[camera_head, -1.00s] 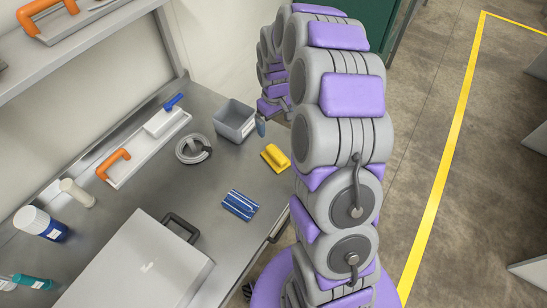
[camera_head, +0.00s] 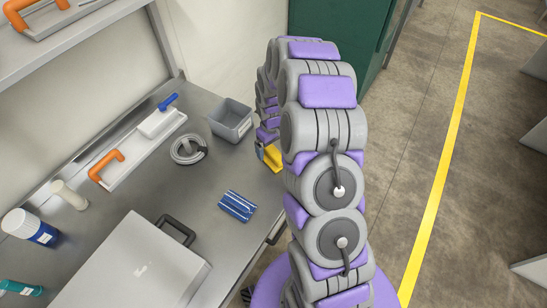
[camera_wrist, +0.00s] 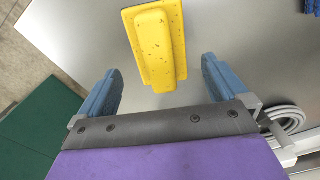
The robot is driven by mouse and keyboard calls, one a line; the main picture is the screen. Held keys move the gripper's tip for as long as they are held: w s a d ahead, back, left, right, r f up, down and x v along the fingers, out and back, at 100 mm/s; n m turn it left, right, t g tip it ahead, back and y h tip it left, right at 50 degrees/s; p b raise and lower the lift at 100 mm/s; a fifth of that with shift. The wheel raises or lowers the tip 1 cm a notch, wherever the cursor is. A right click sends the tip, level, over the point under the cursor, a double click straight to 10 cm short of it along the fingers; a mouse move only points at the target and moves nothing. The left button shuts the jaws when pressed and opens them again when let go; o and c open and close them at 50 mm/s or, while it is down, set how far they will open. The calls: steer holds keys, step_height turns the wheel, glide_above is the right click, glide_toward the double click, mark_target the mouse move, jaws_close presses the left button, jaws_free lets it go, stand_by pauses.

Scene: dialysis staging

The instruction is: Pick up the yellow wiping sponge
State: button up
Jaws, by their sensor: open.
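The yellow wiping sponge (camera_wrist: 155,45) lies on the grey metal table, seen in the upper middle of the wrist view. In the head view the sponge (camera_head: 273,158) is partly hidden behind my arm, near the table's right edge. My gripper (camera_wrist: 161,78) is open, with one blue finger on each side of the sponge's near end in the picture. No contact between the fingers and the sponge shows. In the head view my gripper (camera_head: 262,150) is mostly hidden by my arm, at the sponge.
A grey bin (camera_head: 231,121) stands close to my gripper. A coiled grey hose (camera_head: 188,150) and a blue striped packet (camera_head: 237,206) lie nearby. A white tray with an orange handle (camera_head: 107,165) is along the wall. Bare table (camera_head: 215,178) lies between them.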

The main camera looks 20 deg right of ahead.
mark_target(273, 151)
step_height(273, 151, down, 4)
steer(key=shift+s+f+b, duration=0.15)
steer(key=shift+b, duration=0.4)
steer(key=c, duration=1.1)
steer(key=shift+r, duration=0.6)
step_height(273, 151, up, 3)
steer(key=shift+s+r+p, duration=0.1)
steer(key=shift+p, duration=0.7)
steer(key=s+a, duration=0.1)
steer(key=s, duration=0.4)
steer(key=s+a+p, duration=0.1)
steer(key=s, duration=0.4)
steer(key=s+a+r+p, duration=0.1)
steer(key=s, duration=0.4)
steer(key=shift+s, duration=0.3)
